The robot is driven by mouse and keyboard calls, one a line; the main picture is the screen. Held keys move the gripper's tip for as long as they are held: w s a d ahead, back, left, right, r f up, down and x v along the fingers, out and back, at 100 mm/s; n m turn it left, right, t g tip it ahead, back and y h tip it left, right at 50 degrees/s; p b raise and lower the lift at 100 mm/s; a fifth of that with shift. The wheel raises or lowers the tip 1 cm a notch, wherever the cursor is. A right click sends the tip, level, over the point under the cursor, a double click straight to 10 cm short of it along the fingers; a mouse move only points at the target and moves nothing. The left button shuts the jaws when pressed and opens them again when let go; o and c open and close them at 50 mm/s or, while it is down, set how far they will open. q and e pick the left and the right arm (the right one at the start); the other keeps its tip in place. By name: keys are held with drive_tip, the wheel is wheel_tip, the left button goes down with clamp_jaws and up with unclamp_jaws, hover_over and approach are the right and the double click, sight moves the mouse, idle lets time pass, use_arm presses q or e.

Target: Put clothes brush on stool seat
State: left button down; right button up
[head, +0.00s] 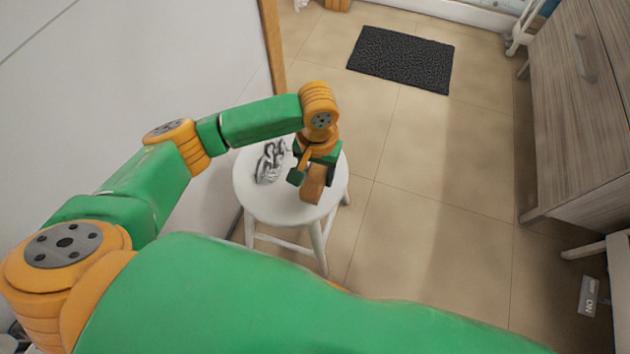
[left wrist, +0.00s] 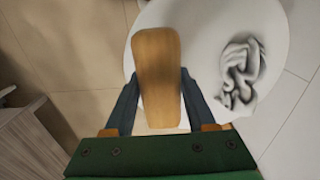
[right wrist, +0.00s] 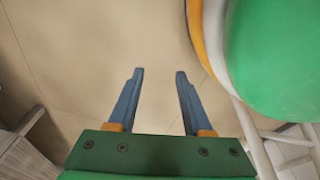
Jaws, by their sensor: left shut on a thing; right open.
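The clothes brush (head: 314,184) has a tan wooden back and is held in my left gripper (head: 305,176). In the left wrist view the brush (left wrist: 159,75) stands between the two fingers of my left gripper (left wrist: 158,95), which are shut on it. The brush is over the edge part of the round white stool seat (head: 262,207); the seat also shows in the left wrist view (left wrist: 205,60). I cannot tell whether the brush touches the seat. My right gripper (right wrist: 157,95) is open and empty above the tiled floor.
A crumpled grey-white cloth (head: 271,162) lies on the stool seat beside the brush. A white wall stands left of the stool. A dark mat (head: 402,58) lies on the floor farther back. A wooden cabinet (head: 580,110) stands at the right. The floor between is clear.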

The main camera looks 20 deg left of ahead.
sight(316, 182)
use_arm(q)
wheel_tip(316, 182, down, 4)
drive_tip(key=shift+a+r+b, duration=0.15)
drive_tip(key=shift+r+b, duration=0.1)
drive_tip(key=shift+b, duration=0.6)
drive_tip(key=shift+r, duration=0.15)
use_arm(e)
drive_tip(key=shift+w+a+f, duration=0.25)
drive_tip(key=shift+w+a, duration=0.5)
drive_tip(key=shift+w, duration=0.05)
use_arm(q)
drive_tip(key=shift+c, duration=1.1)
unclamp_jaws()
